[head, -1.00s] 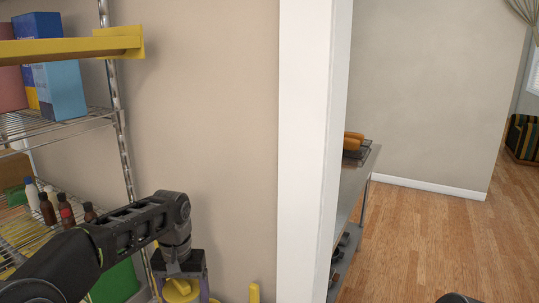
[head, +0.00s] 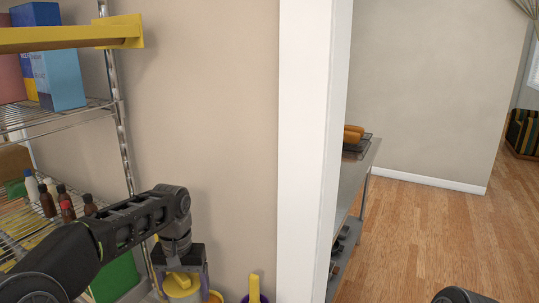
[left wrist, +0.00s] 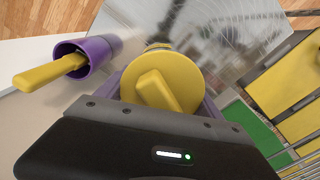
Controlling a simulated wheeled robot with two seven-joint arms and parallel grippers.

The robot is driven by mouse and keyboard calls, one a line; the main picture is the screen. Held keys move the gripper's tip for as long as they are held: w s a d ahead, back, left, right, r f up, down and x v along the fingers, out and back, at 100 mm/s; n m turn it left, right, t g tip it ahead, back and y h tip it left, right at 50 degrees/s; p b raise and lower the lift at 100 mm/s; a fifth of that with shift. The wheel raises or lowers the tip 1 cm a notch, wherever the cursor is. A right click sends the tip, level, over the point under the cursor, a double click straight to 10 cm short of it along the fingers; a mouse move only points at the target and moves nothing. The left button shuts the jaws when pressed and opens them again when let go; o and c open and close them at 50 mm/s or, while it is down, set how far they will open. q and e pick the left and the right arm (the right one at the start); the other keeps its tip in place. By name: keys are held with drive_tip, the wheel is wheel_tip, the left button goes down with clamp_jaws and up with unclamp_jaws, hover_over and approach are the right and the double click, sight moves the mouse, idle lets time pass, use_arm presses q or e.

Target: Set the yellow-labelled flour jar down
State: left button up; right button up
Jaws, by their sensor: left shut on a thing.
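My left gripper (head: 184,278) is shut on a jar with a round yellow lid (head: 181,283), low in the head view beside the wall. In the left wrist view the yellow lid with its raised bar handle (left wrist: 157,88) sits between the fingers (left wrist: 165,88). The jar's body is mostly hidden below the lid, and its label cannot be read. What the jar's base touches cannot be seen. My right gripper is not in view; only a dark part of my body shows at the lower right.
A purple container (left wrist: 100,52) with a yellow handle stands close by. A wire shelf rack (head: 122,150) with boxes and bottles is at the left. A white post (head: 308,150) rises right of the arm; a metal table (head: 362,170) is beyond it. Wooden floor lies open at the right.

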use_arm(q)
wheel_tip(320, 180, up, 10)
drive_tip(key=p, duration=0.5)
drive_tip(key=shift+f, duration=0.2)
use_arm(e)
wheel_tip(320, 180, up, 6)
use_arm(q)
wheel_tip(320, 180, down, 14)
drive_tip(key=b, duration=0.8)
drive_tip(key=shift+b, duration=0.4)
drive_tip(key=shift+f, duration=0.4)
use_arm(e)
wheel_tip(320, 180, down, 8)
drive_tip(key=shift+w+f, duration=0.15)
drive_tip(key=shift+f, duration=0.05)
use_arm(q)
drive_tip(key=shift+r, duration=0.1)
